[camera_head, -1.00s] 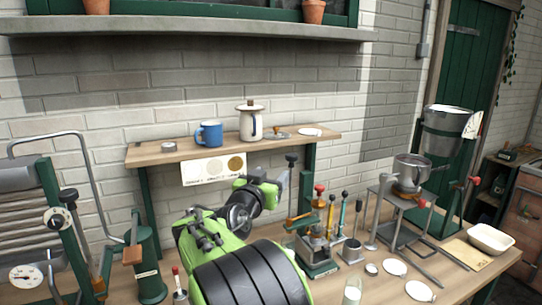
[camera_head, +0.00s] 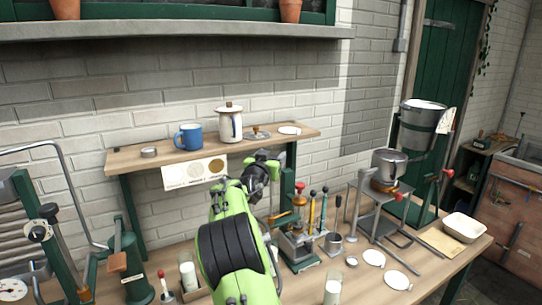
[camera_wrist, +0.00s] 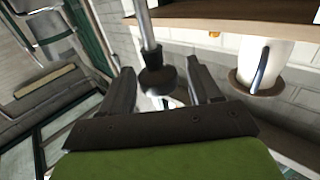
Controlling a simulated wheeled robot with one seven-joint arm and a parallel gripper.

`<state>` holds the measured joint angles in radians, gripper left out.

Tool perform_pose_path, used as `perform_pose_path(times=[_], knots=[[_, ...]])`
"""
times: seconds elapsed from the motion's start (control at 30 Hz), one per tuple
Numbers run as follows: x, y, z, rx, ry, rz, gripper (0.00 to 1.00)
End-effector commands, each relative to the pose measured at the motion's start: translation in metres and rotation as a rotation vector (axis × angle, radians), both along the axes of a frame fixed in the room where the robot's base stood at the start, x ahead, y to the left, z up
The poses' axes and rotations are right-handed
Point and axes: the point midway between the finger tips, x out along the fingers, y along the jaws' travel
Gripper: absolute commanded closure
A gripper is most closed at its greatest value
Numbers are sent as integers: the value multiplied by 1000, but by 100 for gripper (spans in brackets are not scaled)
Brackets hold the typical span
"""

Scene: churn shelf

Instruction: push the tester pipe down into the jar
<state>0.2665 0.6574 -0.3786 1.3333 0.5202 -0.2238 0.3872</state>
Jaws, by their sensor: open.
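My gripper (camera_head: 268,163) is open, below the front edge of the wall shelf. In the wrist view, which looks upside down, its two fingers (camera_wrist: 161,68) stand on either side of a black knob (camera_wrist: 158,82) on a thin metal rod (camera_wrist: 147,30). I cannot tell whether this rod is the tester pipe, or whether the fingers touch the knob. My arm hides most of the rod's surroundings in the head view. Two glass jars with white contents stand on the bench, one left of my arm (camera_head: 188,274) and one right of it (camera_head: 333,291). I cannot tell which is the task's jar.
The shelf (camera_head: 130,158) holds a blue mug (camera_head: 188,137) and a cream pot (camera_head: 229,124). A device with coloured levers (camera_head: 299,245) stands right of my arm. A metal stand with a pan (camera_head: 388,166) and a white tray (camera_head: 463,227) are farther right.

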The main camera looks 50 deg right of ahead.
Motion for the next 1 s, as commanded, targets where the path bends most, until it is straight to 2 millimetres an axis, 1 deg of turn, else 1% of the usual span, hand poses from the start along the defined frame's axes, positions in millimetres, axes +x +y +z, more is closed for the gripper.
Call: perform_pose_path(times=[0.07,0.1,0.17,0.5,0.77,0.87,1.0], knots=[[0,0,0,0,0,0,38],[0,0,0,0,0,0,39],[0,0,-1,0,0,0,48],[0,1,0,0,-1,0,100],[0,1,-3,1,-2,0,100],[0,1,-10,1,-3,0,100],[0,1,-27,1,-3,1,100]])
